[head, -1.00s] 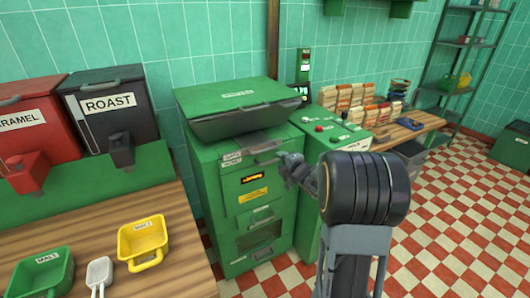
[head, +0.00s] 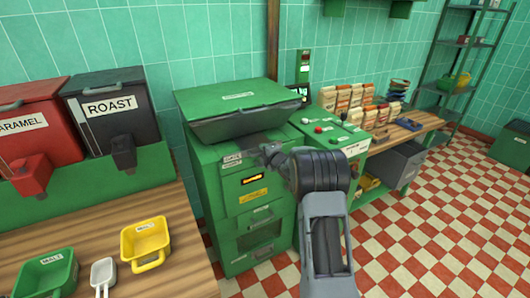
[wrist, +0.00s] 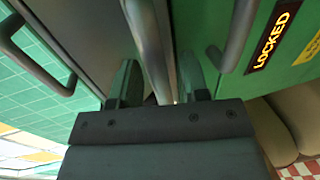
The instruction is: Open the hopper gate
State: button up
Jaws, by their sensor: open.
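The green machine (head: 228,215) carries the hopper, whose green lid (head: 240,95) is shut. A metal gate bar (wrist: 149,45) crosses the wrist view near the "GATE" label (head: 232,157) side of the front. My gripper (head: 262,151) is at the upper front of the machine, just under the hopper. In the wrist view its two fingers (wrist: 160,80) are apart, with the bar running between them. I cannot tell whether either finger touches it. A lit display (wrist: 273,42) reads "LOCKED". In the head view my gripper and wrist hide most of the bar.
A second handle (wrist: 238,36) lies close beside the right finger, and the lid handle (wrist: 35,55) shows at left. A control panel (head: 328,130) with buttons stands right of the machine. Roast bin (head: 110,107) and yellow scoop (head: 145,242) are on the left.

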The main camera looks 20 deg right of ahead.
jog(key=shift+w, duration=0.1)
jog(key=shift+c, duration=0.2)
grip_shut()
dwell(0.4)
